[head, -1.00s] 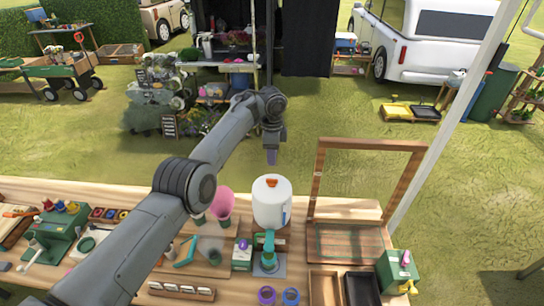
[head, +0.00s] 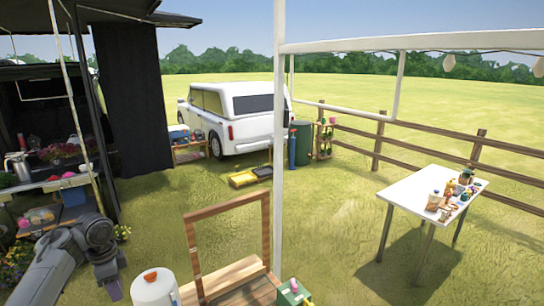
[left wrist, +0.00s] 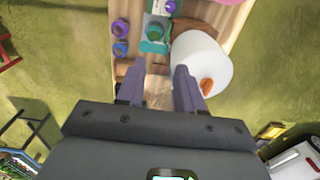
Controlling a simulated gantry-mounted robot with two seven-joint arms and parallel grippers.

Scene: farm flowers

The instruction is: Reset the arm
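My left arm enters at the lower left of the head view. Its gripper (head: 113,290) points down near the bottom edge, to the left of a white canister with an orange knob (head: 154,288). In the left wrist view the two purple-grey fingers of the left gripper (left wrist: 158,84) are spread apart with nothing between them. The white canister (left wrist: 202,62) lies just beyond and to the right of them in that picture. My right gripper is in neither current view.
A wooden frame (head: 193,235) and a green box (head: 292,291) are at the near workbench. A white post (head: 278,200) rises behind them. A white side table (head: 410,192) with small items stands at right on open grass. A white van (head: 240,112) and wooden fence (head: 430,139) are farther back.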

